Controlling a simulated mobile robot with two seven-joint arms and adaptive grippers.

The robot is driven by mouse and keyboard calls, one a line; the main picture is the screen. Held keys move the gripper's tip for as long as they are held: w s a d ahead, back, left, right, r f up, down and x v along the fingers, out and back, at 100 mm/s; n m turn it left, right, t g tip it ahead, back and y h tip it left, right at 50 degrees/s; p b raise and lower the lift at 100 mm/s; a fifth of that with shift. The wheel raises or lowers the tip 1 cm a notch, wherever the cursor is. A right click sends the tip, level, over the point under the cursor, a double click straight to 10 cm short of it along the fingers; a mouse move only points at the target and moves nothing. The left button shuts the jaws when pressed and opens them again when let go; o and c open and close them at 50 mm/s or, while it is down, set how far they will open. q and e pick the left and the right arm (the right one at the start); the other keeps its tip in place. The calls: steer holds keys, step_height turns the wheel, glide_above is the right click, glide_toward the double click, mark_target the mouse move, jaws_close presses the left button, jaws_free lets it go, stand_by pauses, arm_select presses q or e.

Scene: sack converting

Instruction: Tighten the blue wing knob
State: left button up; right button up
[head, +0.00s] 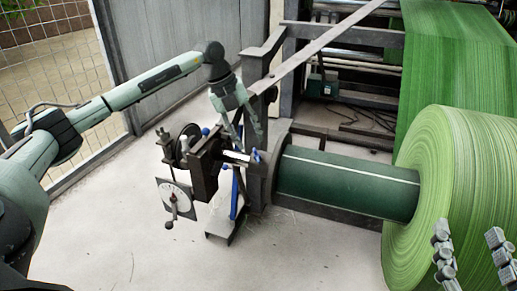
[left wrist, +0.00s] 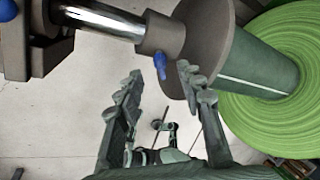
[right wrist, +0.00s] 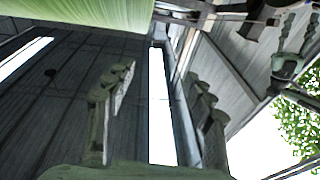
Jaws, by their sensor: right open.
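The blue wing knob (head: 256,156) sits on the dark collar of the shaft, beside the flange of the green core. In the left wrist view the blue wing knob (left wrist: 160,65) hangs at the collar's lower edge, between the lines of my two fingers. My left gripper (head: 242,128) is above and beside the knob in the head view. Its fingers (left wrist: 160,82) are open and apart from the knob, as far as I can tell. My right gripper (head: 469,242) is open and empty in front of the green roll. Its open fingers also show in the right wrist view (right wrist: 160,85).
A large green roll (head: 462,200) fills the right side, with the green core (head: 345,185) running into it. Another blue knob (head: 205,131) and a dial plate (head: 175,199) are on the shaft stand. A mesh fence (head: 55,75) stands left. Floor at front is clear.

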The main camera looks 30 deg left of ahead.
mark_target(254, 150)
arm_select(q)
steer(key=x, duration=0.5)
steer(key=shift+d+f+b, duration=0.15)
steer(key=shift+f+b, duration=0.15)
steer(key=shift+f, duration=0.1)
arm_select(e)
steer(key=r, duration=0.1)
steer(key=s+r+t, duration=0.1)
steer(key=r+y, duration=0.1)
steer(key=shift+s+a+r+t, duration=0.25)
steer(key=shift+a+t, duration=0.05)
steer(key=shift+a, duration=0.1)
arm_select(q)
jaws_close()
